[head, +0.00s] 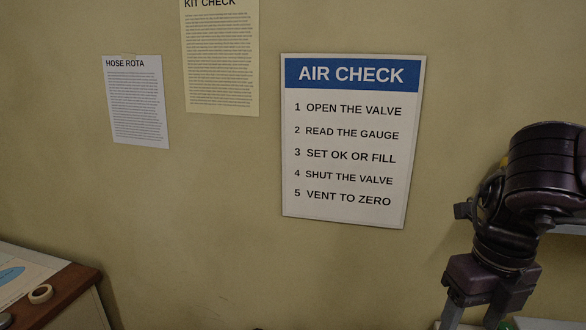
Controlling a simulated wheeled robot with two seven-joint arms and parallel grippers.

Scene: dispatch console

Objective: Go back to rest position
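My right arm comes in at the right edge, and my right gripper (472,318) points down at the bottom right. Its two grey fingers show a gap between them, but their tips are cut off by the bottom edge. I cannot see whether anything is between the tips. My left gripper is not in view.
An AIR CHECK sign (350,145) with several steps hangs on the wall, beside a KIT CHECK sheet (220,60) and a HOSE ROTA sheet (137,105). A brown desk corner (75,283) at lower left bears a tape roll (40,294). A grey ledge (545,322) lies at bottom right.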

